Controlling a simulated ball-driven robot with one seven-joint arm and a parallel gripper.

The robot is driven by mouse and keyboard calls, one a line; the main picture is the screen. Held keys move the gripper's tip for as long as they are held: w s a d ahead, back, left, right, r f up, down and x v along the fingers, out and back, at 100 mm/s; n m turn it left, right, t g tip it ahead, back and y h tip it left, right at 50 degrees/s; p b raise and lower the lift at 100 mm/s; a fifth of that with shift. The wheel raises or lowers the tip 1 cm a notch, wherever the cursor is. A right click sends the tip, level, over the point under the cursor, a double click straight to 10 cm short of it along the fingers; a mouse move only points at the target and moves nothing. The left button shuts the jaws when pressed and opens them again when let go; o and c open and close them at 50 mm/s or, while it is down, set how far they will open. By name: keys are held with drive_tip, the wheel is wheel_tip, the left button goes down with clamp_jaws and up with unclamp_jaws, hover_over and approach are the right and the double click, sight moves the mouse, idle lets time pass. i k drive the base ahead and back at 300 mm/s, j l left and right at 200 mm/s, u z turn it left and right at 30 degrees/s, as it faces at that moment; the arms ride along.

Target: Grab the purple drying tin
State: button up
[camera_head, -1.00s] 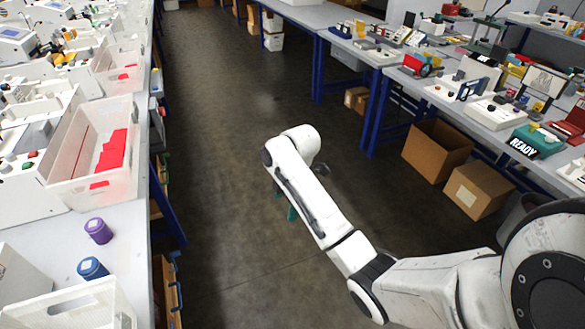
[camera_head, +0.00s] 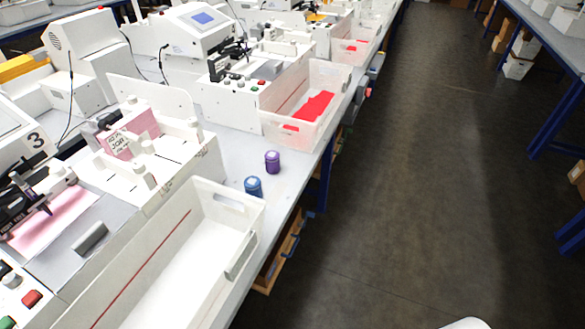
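The purple tin (camera_head: 272,161) is a small upright cylinder with a pale label on its lid. It stands on the grey bench (camera_head: 238,150) near the bench's aisle-side edge, between two white bins. A blue tin (camera_head: 253,187) of similar shape stands just in front of it, a little to the left, apart from it. My gripper is out of view. Only a small white piece of what seems to be my arm shows at the bottom edge, right of the middle, well away from the tin.
A white bin with red pieces (camera_head: 347,80) stands behind the tins, and an empty white bin (camera_head: 250,215) stands in front. Plotter machines (camera_head: 150,165) line the bench to the left. A wooden drawer (camera_head: 272,270) sticks out below the edge. The aisle floor (camera_head: 420,180) is clear.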

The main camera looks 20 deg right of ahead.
sight(272, 157)
drive_tip(key=l+u, duration=0.15)
drive_tip(key=l, duration=0.5)
drive_tip(key=k+l+u, duration=0.2)
drive_tip(key=l, duration=0.4)
drive_tip(key=i+l+u, duration=0.1)
drive_tip(key=i+l, duration=0.15)
drive_tip(key=i+l+u, duration=0.15)
drive_tip(key=l, duration=0.25)
drive_tip(key=i+l+u, duration=0.1)
drive_tip(key=i+l, duration=0.2)
drive_tip(key=i+l+u, duration=0.15)
drive_tip(key=l, duration=0.25)
drive_tip(key=i+l+u, duration=0.1)
drive_tip(key=i, duration=0.25)
drive_tip(key=i+l+u, duration=0.1)
drive_tip(key=i+l, duration=0.15)
